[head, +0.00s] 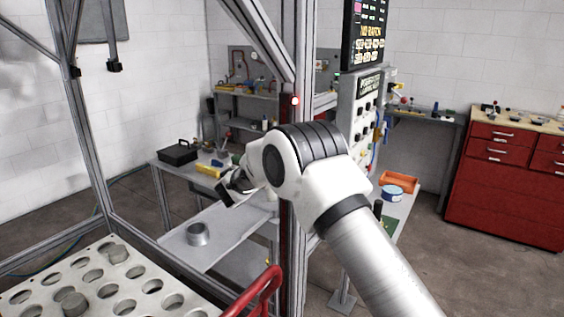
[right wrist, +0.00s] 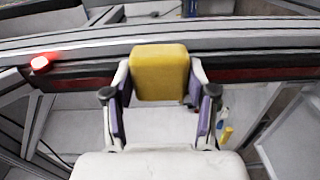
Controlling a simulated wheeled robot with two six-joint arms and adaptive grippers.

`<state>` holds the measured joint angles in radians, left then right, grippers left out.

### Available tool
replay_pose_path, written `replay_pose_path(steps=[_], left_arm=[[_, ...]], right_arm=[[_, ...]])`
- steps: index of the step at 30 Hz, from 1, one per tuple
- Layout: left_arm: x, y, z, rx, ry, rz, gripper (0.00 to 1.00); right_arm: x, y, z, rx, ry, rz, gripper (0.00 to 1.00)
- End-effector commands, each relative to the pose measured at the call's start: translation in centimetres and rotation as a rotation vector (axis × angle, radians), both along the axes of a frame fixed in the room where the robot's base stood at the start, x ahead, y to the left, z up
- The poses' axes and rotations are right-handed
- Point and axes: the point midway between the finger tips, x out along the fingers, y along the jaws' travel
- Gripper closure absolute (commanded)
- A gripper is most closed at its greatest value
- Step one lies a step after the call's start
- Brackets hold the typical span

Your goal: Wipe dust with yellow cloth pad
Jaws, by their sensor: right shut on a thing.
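My right gripper (right wrist: 160,95) is shut on a yellow cloth pad (right wrist: 160,70), which sits between its two fingers in the right wrist view. In the head view my right arm reaches in from the bottom right, and its gripper (head: 230,188) is over the metal shelf (head: 222,232), left of the upright post. The pad is hard to make out there; a small yellow patch (head: 208,170) shows beyond the gripper, and I cannot tell whether it is the pad. No dust can be made out. My left gripper is not in view.
A grey metal cup (head: 198,234) stands on the shelf. A perforated plate (head: 95,285) lies at the front left, with a red handle (head: 258,295) beside it. The frame post (head: 294,60) stands close to my arm. A black toolbox (head: 178,152) sits on the bench behind.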

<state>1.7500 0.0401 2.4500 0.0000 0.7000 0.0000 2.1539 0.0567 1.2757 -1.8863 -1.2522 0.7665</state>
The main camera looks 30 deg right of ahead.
Motion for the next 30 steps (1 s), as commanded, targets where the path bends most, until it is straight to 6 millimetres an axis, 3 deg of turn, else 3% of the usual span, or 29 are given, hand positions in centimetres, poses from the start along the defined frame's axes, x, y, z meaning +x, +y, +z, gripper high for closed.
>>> replay_pose_path(steps=[8,18,30], left_arm=[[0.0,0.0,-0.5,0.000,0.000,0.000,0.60],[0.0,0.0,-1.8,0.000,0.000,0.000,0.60],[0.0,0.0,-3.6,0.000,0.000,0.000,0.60]], right_arm=[[0.5,0.0,-0.1,-0.001,-0.001,0.000,0.72],[3.5,1.4,-0.1,0.000,-0.002,0.000,0.72],[3.7,1.1,-0.2,0.000,-0.001,-0.001,0.72]])
